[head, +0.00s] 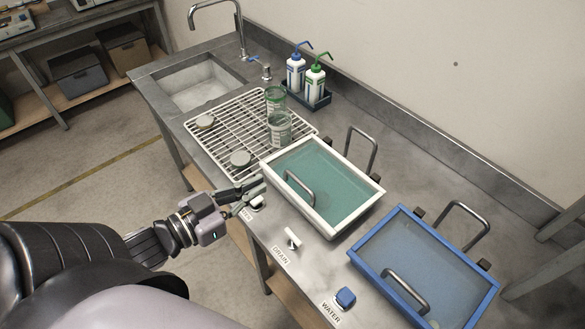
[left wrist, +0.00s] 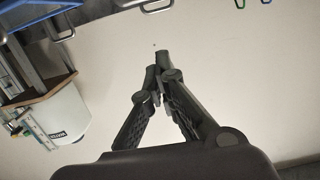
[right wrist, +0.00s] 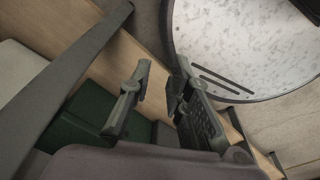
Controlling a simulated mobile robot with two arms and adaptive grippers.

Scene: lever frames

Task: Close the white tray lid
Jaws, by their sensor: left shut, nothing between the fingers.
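The white tray (head: 352,212) stands on the steel bench in the head view. Its white-framed lid with a greenish clear pane (head: 325,170) lies over it and looks flat; I cannot tell if a small gap remains. A grey loop handle (head: 300,188) sits near the lid's front edge. My left gripper (head: 256,187) is shut and empty at the tray's front-left corner; I cannot tell if it touches. Its closed fingers also show in the left wrist view (left wrist: 160,82). My right gripper (right wrist: 163,80) is open and empty in the right wrist view, away from the tray.
A blue tray (head: 372,275) with its own lid stands to the right. A wire rack (head: 215,138) with jars is behind-left, beside two bottles (head: 305,75). Knobs labelled DRAIN (head: 292,238) and WATER (head: 345,297) line the front edge. Another grey loop (head: 375,150) rises behind the white tray.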

